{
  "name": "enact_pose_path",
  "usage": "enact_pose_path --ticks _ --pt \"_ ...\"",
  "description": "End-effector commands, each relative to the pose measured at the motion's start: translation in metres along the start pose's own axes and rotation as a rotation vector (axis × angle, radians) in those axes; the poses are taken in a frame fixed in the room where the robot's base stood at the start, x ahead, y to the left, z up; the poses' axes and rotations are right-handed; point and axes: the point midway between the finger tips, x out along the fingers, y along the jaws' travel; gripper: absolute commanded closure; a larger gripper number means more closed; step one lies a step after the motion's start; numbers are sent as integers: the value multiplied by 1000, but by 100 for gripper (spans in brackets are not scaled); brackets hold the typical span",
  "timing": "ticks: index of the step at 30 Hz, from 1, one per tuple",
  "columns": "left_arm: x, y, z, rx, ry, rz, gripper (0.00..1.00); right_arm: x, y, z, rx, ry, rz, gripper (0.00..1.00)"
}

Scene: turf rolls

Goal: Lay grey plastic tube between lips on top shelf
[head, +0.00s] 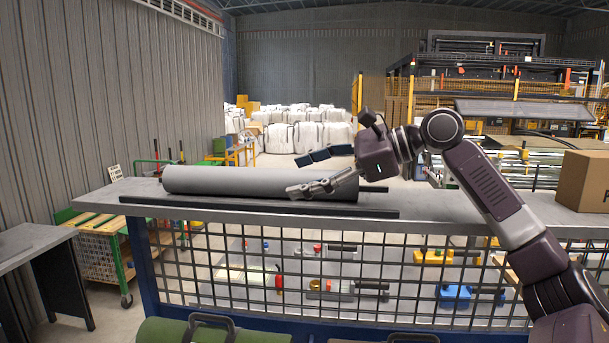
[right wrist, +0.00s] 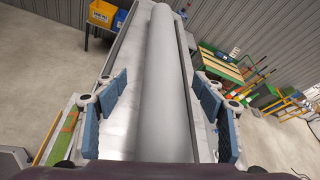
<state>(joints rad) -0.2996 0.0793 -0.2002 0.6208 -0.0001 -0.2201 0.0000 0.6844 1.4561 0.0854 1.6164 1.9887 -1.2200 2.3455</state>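The grey plastic tube (head: 240,181) lies lengthwise on the top shelf (head: 470,218), behind the dark front lip (head: 250,207). In the right wrist view the tube (right wrist: 165,80) runs straight away between two long lips, one on its left (right wrist: 122,42) and one on its right (right wrist: 188,65). My right gripper (head: 318,172) is open at the tube's right end. Its blue-padded fingers stand on both sides of the tube, with visible gaps, in the right wrist view (right wrist: 162,112). My left gripper is not in view.
A cardboard box (head: 582,181) stands on the shelf's right end. Below is a mesh front (head: 330,270) with tools behind it. A green roll or bag with a handle (head: 180,331) is at the bottom. A grey table (head: 30,238) and green cart (head: 100,228) stand at left.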

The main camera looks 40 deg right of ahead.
Motion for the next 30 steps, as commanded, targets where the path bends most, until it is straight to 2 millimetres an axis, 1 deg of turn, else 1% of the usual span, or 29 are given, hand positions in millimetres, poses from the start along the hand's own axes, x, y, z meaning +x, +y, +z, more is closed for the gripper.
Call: enact_pose_path --ticks 7,11,14,22,24,30 --pt "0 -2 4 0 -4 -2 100 0 1 -2 1 4 3 37" --pt "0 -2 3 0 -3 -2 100 -3 1 -2 2 3 3 37" --pt "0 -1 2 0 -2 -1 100 -8 0 -2 3 3 3 37" --pt "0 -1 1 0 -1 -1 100 -30 0 -2 3 4 2 37" --pt "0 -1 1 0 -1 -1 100 -49 -1 1 -1 -6 -2 37" --pt "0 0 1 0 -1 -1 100 -91 0 0 1 -4 -2 37"
